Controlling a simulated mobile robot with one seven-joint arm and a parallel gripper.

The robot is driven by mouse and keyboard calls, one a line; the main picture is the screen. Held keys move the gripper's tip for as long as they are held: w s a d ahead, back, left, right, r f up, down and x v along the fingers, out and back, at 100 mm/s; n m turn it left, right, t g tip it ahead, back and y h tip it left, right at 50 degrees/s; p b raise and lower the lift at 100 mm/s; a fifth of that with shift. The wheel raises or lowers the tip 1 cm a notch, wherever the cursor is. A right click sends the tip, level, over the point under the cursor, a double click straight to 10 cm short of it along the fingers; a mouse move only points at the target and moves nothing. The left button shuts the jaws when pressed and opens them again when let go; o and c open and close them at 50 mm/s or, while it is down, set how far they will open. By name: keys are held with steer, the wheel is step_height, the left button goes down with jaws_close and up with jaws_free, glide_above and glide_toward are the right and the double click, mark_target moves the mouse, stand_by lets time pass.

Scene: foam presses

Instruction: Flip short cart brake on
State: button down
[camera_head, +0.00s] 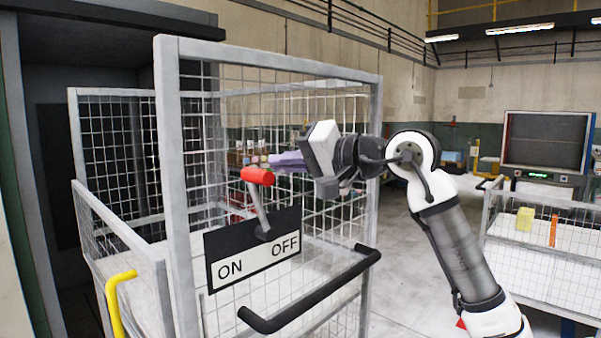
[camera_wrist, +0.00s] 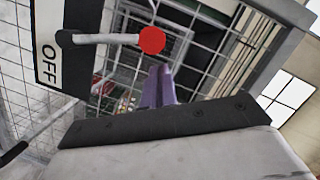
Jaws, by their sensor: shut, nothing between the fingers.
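The brake lever has a grey shaft and a red cylindrical knob (camera_head: 257,176). It rises from a black and white plate (camera_head: 222,272) marked ON at left and OFF at right, on the front of a wire-mesh cart. The lever stands nearly upright, leaning slightly left in the head view. My gripper (camera_head: 272,160) has purple fingers, shut and empty, just right of and slightly above the knob. In the wrist view, the fingertips (camera_wrist: 161,68) are just below the red knob (camera_wrist: 152,40), with OFF on the plate (camera_wrist: 48,60) at left. I cannot tell whether they touch the knob.
The mesh cart (camera_head: 170,160) has a tall grey frame and a black handle bar (camera_head: 315,290) below the plate. A yellow curved handle (camera_head: 115,305) is at lower left. Another mesh cart (camera_head: 540,235) holding yellow and orange items stands at right. Floor shows between the carts.

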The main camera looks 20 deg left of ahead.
mark_target(264, 174)
steer(key=shift+s+a+f+n+t+h+b, duration=0.15)
steer(key=shift+s+a+n+b, duration=0.1)
steer(key=shift+s+n, duration=0.35)
steer(key=shift+s+a+f+n+t+h+b, duration=0.15)
steer(key=shift+s+a+n+b, duration=0.2)
steer(key=shift+s, duration=0.45)
steer(key=shift+s+a+f+n+t+b, duration=0.1)
steer(key=shift+s+a+f+n+b, duration=0.05)
steer(key=shift+s+n, duration=0.5)
steer(key=shift+s+f, duration=0.1)
steer(key=shift+s, duration=0.05)
